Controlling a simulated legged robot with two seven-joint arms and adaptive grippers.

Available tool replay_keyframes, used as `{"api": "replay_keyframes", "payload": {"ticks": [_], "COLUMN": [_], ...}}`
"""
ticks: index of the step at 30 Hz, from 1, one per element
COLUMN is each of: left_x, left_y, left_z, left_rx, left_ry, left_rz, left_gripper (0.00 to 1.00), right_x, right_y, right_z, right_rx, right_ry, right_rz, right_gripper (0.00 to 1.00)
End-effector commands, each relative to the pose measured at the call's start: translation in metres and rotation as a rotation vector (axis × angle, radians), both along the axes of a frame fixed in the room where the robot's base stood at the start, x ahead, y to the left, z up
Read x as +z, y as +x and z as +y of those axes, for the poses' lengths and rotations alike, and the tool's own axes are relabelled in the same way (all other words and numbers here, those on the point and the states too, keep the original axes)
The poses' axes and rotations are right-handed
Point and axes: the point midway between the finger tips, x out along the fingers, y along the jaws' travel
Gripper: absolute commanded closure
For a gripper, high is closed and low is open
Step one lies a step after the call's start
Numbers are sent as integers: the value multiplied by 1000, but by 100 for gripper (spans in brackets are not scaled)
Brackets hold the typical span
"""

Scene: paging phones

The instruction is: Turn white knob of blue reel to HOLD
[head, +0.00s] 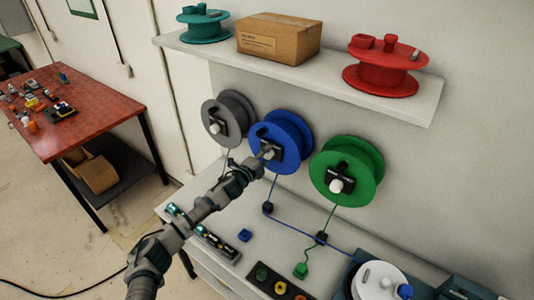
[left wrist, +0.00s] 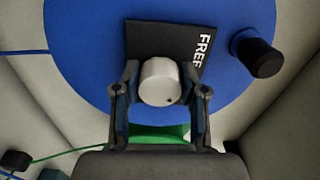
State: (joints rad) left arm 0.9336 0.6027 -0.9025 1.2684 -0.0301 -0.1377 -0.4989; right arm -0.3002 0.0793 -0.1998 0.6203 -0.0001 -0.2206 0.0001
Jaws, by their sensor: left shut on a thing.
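The blue reel (head: 291,135) is mounted on the wall between a grey reel and a green reel. In the left wrist view its blue face (left wrist: 90,55) fills the upper middle. The white knob (left wrist: 160,82) sits on a black plate (left wrist: 145,40) whose visible word reads FREE, turned sideways. A small dark dot shows on the knob's lower right. My left gripper (left wrist: 160,90) has one finger on each side of the knob and is shut on it. In the head view my left gripper (head: 262,158) covers part of the plate. My right gripper is not in view.
The grey reel (head: 225,108) and green reel (head: 365,160) hang close on either side. A black crank handle (left wrist: 258,57) sticks out of the blue reel. A shelf (head: 210,48) with a cardboard box (head: 278,38) and a red reel (head: 383,70) is above.

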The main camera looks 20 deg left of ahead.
Motion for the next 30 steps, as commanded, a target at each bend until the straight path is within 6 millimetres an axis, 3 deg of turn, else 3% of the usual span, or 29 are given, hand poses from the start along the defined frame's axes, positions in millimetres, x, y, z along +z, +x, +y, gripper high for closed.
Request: {"api": "replay_keyframes", "payload": {"ticks": [20,21,23,24,30], "left_x": [-5,-5,-5,-5,-3], "left_y": [-1,-1,0,-1,-1], "left_z": [-1,-1,-1,-1,0], "left_rx": [0,0,0,0,0], "left_ry": [62,62,62,62,60], "left_rz": [-14,-14,-14,-15,-17], "left_gripper": [93,53,38,33,33], "right_x": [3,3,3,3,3], "right_y": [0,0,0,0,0], "right_z": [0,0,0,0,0], "right_rx": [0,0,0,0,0], "right_ry": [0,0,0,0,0], "right_rz": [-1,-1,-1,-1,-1], "right_gripper": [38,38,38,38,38]}}
